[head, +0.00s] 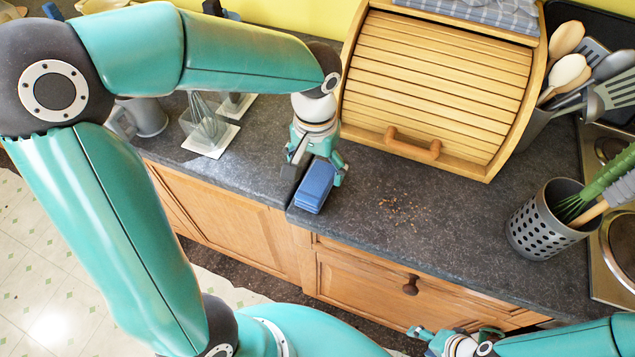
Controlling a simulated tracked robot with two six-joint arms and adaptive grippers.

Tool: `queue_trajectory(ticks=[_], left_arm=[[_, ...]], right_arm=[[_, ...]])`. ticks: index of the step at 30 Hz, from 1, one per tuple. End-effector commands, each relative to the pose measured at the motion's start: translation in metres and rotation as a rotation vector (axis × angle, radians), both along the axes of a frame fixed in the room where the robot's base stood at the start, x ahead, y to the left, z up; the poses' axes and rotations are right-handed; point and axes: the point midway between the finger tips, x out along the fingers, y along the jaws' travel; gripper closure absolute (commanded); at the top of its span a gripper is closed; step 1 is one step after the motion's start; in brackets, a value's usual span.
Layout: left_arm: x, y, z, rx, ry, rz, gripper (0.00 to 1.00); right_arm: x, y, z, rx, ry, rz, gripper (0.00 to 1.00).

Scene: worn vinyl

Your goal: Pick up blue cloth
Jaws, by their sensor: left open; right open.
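The blue cloth (315,187) is a folded, flat stack on the dark countertop, near the counter's front edge and left of the wooden bread box. My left gripper (313,172) is directly over its far end, pointing down, with one finger on each side of the cloth. The jaws are open, and I cannot tell whether the fingers touch it. My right gripper (455,335) is open and empty at the bottom of the view, low in front of the drawers and far from the cloth.
The bread box (435,80) stands behind and right of the cloth. Crumbs (405,208) lie on the counter. A perforated utensil holder (545,222) stands at right, beside the stove. A whisk (205,122) and a grey mug (147,117) are at left.

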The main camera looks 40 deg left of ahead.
Motion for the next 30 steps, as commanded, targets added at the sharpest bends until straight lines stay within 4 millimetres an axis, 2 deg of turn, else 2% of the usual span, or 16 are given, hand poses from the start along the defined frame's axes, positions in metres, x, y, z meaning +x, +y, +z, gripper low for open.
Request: queue_trajectory(ticks=[5, 15, 23, 30], left_arm=[[0.001, 0.0, -0.01, 0.0, 0.003, 0.0, 0.14], [0.005, -0.001, -0.053, 0.0, 0.002, -0.002, 0.14], [0.006, -0.001, -0.055, 0.0, -0.001, -0.002, 0.14], [0.006, -0.001, -0.055, 0.0, -0.001, -0.002, 0.54]], right_arm=[[0.0, 0.0, 0.003, 0.0, 0.0, 0.0, 0.42], [0.0, 0.0, 0.01, 0.0, 0.0, 0.0, 0.42], [0.0, 0.0, 0.009, 0.0, 0.0, 0.0, 0.42], [0.0, 0.0, 0.009, 0.0, 0.0, 0.0, 0.42]])
